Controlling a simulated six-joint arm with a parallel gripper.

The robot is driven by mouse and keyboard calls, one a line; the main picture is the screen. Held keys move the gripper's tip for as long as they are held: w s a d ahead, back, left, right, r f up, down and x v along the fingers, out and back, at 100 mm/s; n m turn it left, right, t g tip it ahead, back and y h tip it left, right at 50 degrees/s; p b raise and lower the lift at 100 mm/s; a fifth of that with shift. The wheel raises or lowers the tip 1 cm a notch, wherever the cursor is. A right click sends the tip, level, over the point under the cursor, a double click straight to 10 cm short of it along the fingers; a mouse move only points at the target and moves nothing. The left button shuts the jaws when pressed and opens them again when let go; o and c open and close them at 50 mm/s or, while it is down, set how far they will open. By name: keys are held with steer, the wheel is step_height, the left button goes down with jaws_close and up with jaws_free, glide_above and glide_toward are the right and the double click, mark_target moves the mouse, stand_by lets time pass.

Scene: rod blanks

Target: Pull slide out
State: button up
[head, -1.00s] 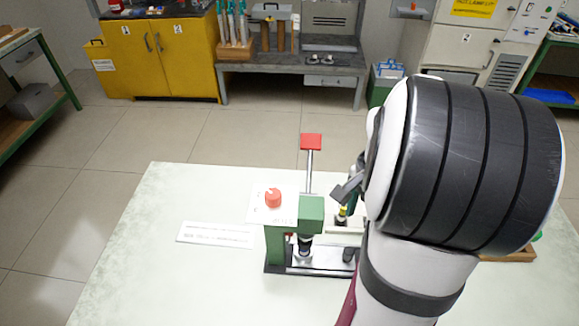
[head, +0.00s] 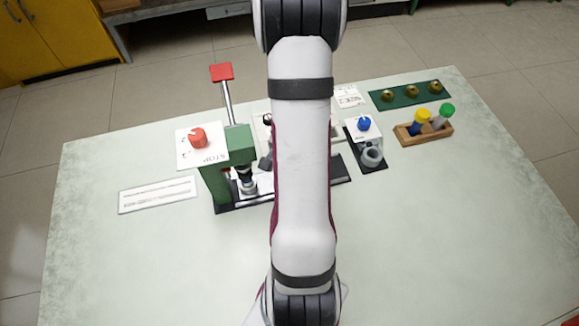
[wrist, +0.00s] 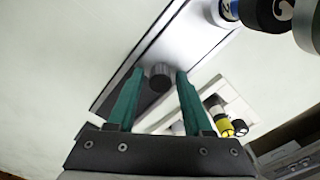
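The green press (head: 213,183) stands on the left half of the table, with a red-ended lever (head: 221,72) rising behind it. In the wrist view the slide (wrist: 190,32) is a bright metal strip running diagonally along a dark base. A short dark knob (wrist: 160,76) stands on it. My gripper (wrist: 159,73) has two green fingers, open, one on each side of the knob, with a narrow gap showing on both sides. Whether the fingertips reach down beside the knob is unclear. My arm hides the knob and most of my gripper in the head view.
Right of my arm are a blue-knobbed fixture (head: 364,124), a wooden rack (head: 424,134) with yellow and green tops, and a green tray (head: 410,95). A white sheet (head: 158,194) lies left. The table front is clear.

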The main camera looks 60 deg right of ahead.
jaws_close()
stand_by(1.2)
